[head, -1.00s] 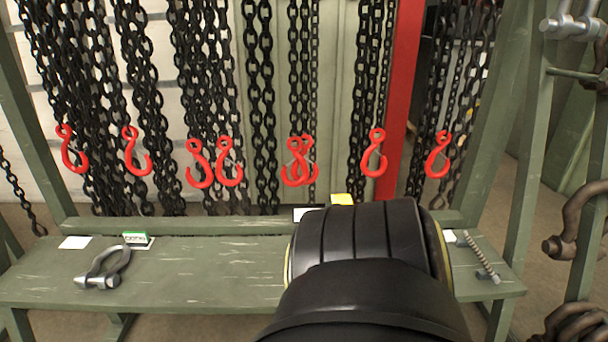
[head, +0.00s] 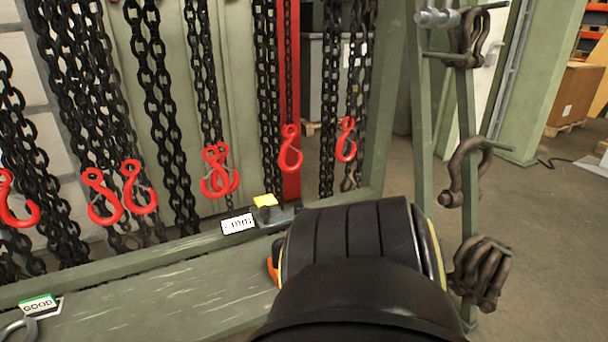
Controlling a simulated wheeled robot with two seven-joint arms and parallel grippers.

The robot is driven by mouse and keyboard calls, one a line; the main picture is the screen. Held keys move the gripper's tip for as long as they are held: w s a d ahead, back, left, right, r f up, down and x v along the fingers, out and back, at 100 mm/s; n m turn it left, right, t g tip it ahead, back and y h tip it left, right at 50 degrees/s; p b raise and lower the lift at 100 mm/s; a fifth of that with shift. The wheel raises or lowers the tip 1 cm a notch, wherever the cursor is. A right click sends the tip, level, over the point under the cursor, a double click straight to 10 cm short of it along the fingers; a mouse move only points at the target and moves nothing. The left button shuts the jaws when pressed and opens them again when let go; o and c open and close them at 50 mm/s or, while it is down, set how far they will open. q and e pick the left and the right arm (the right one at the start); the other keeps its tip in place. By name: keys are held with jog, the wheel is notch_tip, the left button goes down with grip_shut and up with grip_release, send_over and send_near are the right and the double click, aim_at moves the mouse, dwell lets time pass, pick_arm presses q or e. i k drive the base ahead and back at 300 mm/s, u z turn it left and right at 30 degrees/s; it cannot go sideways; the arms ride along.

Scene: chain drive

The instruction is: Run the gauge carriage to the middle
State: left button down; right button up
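I cannot clearly make out a gauge carriage. A small grey fitting with a yellow top (head: 265,201) sits on the back rail of the green bench, just left of my black arm link. A white card with dark marks (head: 238,223) stands beside it. An orange piece (head: 272,270) shows at the left edge of my arm link, mostly hidden behind it. My arm link covers the right part of the bench. Neither of my grippers is in view.
Chains with red hooks (head: 218,172) hang behind the green bench (head: 170,300). A "GOOD" card (head: 38,305) and part of a grey shackle (head: 14,330) are at lower left. A green rack with brown shackles (head: 480,270) stands right. Open floor (head: 540,225) lies beyond.

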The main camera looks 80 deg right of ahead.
aim_at(265, 218)
jog(key=z, duration=2.25)
